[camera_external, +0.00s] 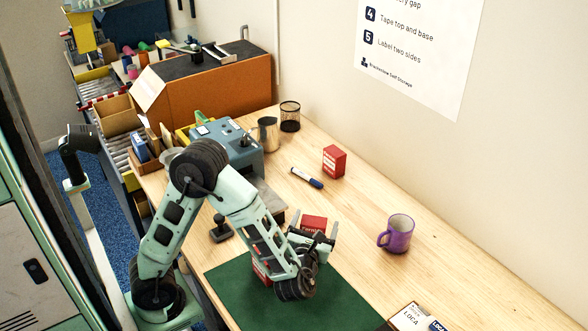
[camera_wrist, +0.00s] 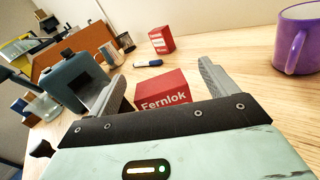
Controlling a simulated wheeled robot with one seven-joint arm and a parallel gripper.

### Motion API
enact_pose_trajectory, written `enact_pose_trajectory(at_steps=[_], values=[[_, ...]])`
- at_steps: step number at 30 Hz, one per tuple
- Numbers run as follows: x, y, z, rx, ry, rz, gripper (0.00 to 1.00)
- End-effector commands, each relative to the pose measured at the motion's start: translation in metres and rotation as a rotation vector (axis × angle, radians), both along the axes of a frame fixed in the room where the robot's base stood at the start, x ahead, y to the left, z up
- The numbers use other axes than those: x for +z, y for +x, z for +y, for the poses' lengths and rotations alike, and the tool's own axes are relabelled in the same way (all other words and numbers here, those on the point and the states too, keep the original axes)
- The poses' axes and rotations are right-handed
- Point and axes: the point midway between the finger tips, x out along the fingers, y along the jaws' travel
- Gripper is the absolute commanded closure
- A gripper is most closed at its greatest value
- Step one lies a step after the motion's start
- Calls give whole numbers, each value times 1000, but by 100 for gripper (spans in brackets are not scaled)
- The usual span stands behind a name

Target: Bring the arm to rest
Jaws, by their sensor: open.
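A red box marked Fernlok (camera_wrist: 162,91) shows between and beyond the fingers in the wrist view. The red box also shows in the external view (camera_external: 314,223), partly hidden by my gripper and arm. I cannot tell whether a finger touches it. My arm is bent and reaches over the bench from the left.
A purple mug (camera_external: 397,234) stands right of my gripper. Another red box (camera_external: 334,161) and a marker (camera_external: 306,178) lie farther back. A blue-grey machine (camera_external: 230,146) stands left of them. A card box (camera_external: 411,318) is at the lower right. Bare bench lies between the mug and marker.

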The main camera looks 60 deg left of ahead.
Motion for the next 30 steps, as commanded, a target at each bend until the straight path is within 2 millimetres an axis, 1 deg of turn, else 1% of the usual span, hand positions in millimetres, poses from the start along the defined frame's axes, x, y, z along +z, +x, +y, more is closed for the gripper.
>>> enact_pose_trajectory(at_steps=[1, 4, 6, 9, 11, 12, 14, 17, 18, 20, 21, 24, 29, 30], values=[[24, 13, 12, -30, 52, 51, 15], [44, 37, 31, -117, 184, 182, 15], [44, 53, 47, -184, 274, 277, 15], [49, 68, 68, -283, 411, 414, 15], [51, 73, 82, -343, 498, 503, 15], [53, 76, 93, -386, 561, 565, 15], [54, 76, 110, -457, 660, 670, 15], [54, 66, 145, -599, 848, 873, 15], [52, 57, 160, -666, 921, 959, 15], [48, 41, 180, -764, 1020, 1075, 15], [45, 30, 191, -826, 1074, 1142, 15], [39, 3, 212, -964, 1177, 1270, 15], [34, -40, 239, -1156, 1285, 1418, 15], [34, -51, 244, -1205, 1303, 1450, 15]])
